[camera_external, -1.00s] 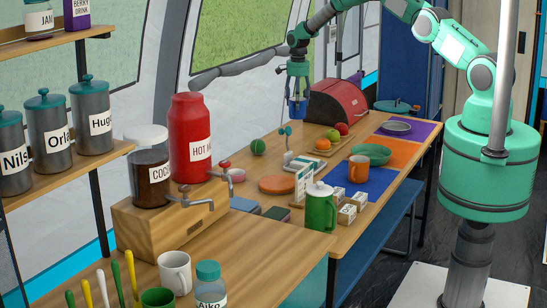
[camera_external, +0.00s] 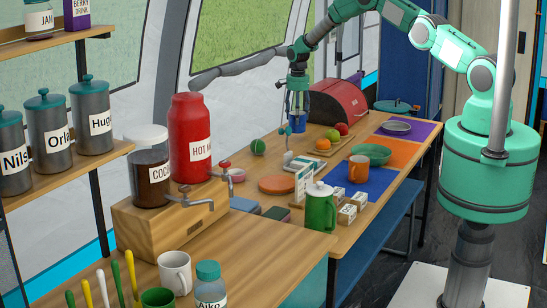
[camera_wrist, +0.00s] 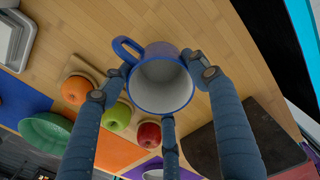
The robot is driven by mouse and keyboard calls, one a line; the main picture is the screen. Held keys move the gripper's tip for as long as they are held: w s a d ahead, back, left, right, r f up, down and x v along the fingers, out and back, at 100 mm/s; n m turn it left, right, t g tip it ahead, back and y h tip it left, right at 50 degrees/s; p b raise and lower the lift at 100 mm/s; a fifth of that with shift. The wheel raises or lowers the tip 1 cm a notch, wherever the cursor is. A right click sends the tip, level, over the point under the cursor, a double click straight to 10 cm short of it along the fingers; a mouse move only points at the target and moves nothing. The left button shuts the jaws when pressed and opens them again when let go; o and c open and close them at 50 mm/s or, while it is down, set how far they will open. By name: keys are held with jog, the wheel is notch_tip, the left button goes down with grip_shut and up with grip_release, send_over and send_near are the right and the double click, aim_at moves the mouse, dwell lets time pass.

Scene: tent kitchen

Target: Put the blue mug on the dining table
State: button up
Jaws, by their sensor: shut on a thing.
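The blue mug (camera_wrist: 160,85), with a pale inside and its handle at the upper left, is between my fingers in the wrist view. My gripper (camera_external: 297,118) is shut on it, with its fingers around the outside. In the external view the mug is small and mostly merges with my blue fingers. It is above the far left part of the wooden dining table (camera_external: 270,165). I cannot tell whether it touches the top.
An orange, a green apple and a red apple (camera_wrist: 149,134) are close by; a board lies under the orange. A red bread box (camera_external: 338,101) stands just behind. An orange mug (camera_external: 358,169), green bowl (camera_external: 374,154) and green pitcher (camera_external: 320,208) stand nearer the front.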

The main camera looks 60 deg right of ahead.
jog(key=shift+f, duration=1.75)
jog(key=shift+f, duration=0.2)
jog(key=o, duration=1.2)
jog(key=shift+r, duration=0.2)
jog(key=shift+r, duration=6)
